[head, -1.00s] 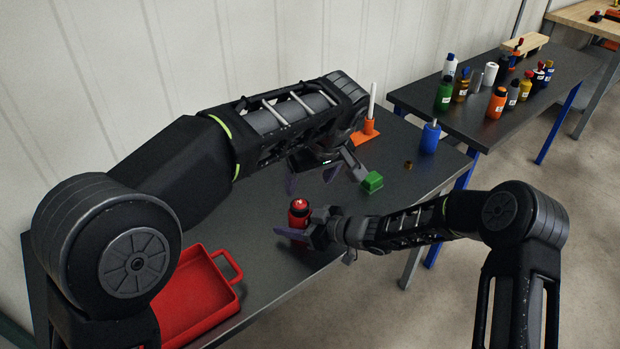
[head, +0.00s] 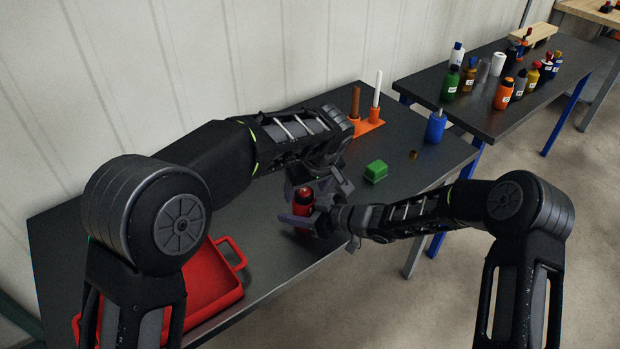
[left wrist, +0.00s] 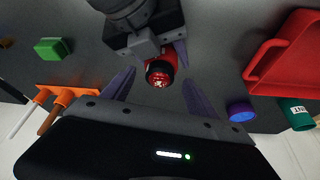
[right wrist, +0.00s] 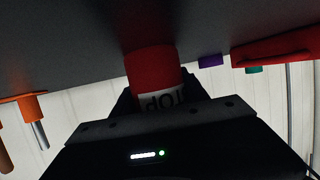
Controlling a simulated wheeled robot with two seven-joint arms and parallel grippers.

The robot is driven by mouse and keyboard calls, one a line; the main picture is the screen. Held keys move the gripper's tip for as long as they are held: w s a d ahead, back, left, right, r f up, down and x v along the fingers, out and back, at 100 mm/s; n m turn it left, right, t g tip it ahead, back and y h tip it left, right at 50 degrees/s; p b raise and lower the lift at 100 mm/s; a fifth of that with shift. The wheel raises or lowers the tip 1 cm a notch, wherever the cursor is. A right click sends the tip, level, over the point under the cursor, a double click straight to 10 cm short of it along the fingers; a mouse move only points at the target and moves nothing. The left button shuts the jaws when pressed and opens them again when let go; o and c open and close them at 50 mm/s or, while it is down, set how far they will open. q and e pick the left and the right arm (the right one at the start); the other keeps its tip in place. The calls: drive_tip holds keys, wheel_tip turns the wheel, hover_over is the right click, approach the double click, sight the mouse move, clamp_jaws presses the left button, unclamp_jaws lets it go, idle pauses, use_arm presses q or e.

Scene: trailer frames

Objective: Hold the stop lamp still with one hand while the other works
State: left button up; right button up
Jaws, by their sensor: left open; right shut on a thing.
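My right gripper (head: 303,221) is shut on the lamp's body from the side. My left gripper (head: 313,188) is open over the lamp's top. In the left wrist view the lamp's round top (left wrist: 160,73) lies between the open purple fingers, apart from both.
A red tray (head: 232,297) is at the table's left front. A green block (head: 376,171), brass ring (head: 413,155), blue pot (head: 436,127) and orange holder (head: 371,126) with brown and white sticks stand beyond the lamp. Bottles crowd a second table (head: 490,122).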

use_arm(q)
drive_tip(key=shift+x, duration=0.75)
drive_tip(key=shift+c, duration=0.5)
drive_tip(key=c, duration=1.3)
drive_tip(key=m+h, duration=0.1)
drive_tip(key=m, duration=0.3)
drive_tip(key=shift+a+r+m+h, duration=0.1)
drive_tip(key=shift+m+h, duration=0.2)
drive_tip(key=shift+h, duration=0.1)
drive_tip(key=m+h, duration=0.1)
drive_tip(key=m, duration=0.2)
drive_tip(key=m+h, duration=0.1)
drive_tip(key=m, duration=0.2)
drive_tip(key=shift+s+d, duration=0.15)
drive_tip(key=shift+d, duration=0.05)
drive_tip(key=o, duration=1.4)
drive_tip(key=shift+s+d+m, duration=0.15)
drive_tip(key=shift+m, duration=0.15)
use_arm(e)
drive_tip(key=shift+a, duration=0.1)
use_arm(q)
drive_tip(key=v, duration=0.4)
drive_tip(key=a+v, duration=0.1)
drive_tip(key=v, duration=0.3)
drive_tip(key=w+v, duration=0.1)
drive_tip(key=v, duration=0.2)
drive_tip(key=shift+s+a+r, duration=0.2)
drive_tip(key=shift+a+r, duration=0.05)
drive_tip(key=shift+r, duration=0.15)
